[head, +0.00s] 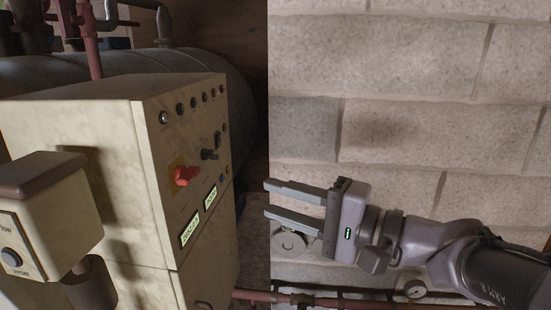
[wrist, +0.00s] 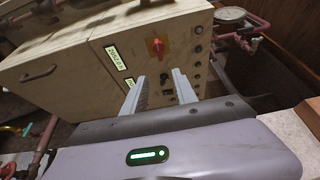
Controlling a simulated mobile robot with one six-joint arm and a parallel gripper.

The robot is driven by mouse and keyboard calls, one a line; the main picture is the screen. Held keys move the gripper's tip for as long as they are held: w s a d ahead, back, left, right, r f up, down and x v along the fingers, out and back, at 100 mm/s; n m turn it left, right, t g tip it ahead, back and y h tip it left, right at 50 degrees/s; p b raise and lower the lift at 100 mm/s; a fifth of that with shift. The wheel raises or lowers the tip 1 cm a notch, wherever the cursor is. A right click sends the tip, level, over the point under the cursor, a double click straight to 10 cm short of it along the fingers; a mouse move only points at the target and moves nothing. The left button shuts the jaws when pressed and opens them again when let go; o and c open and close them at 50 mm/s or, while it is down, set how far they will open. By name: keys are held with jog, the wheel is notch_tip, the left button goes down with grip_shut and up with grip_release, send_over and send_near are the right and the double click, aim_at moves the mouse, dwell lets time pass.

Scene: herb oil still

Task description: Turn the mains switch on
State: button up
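The mains switch (head: 186,175) is a red rotary handle on a yellow plate, on the narrow control face of a cream cabinet (head: 75,115). The switch also shows in the wrist view (wrist: 157,46), ahead of the fingertips. My gripper (head: 266,199) is to the right of the control face in the head view, its two fingers apart and pointing left toward the cabinet. Nothing is between the fingers, and they do not touch the switch. In the wrist view the fingers (wrist: 160,82) reach up toward the panel just below the switch.
Below the switch are two lit displays (head: 190,229); a black knob (head: 209,154) and a row of small buttons or lamps are near it. A box on a post (head: 45,215) stands at front left. A block wall (head: 410,90) and a red pipe (head: 262,296) lie right.

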aim_at(194, 177)
jog(key=x, duration=1.1)
jog(key=s+p+x, duration=0.1)
jog(key=x, duration=0.4)
jog(key=shift+w+a, duration=0.15)
jog(key=shift+a, duration=0.5)
grip_shut()
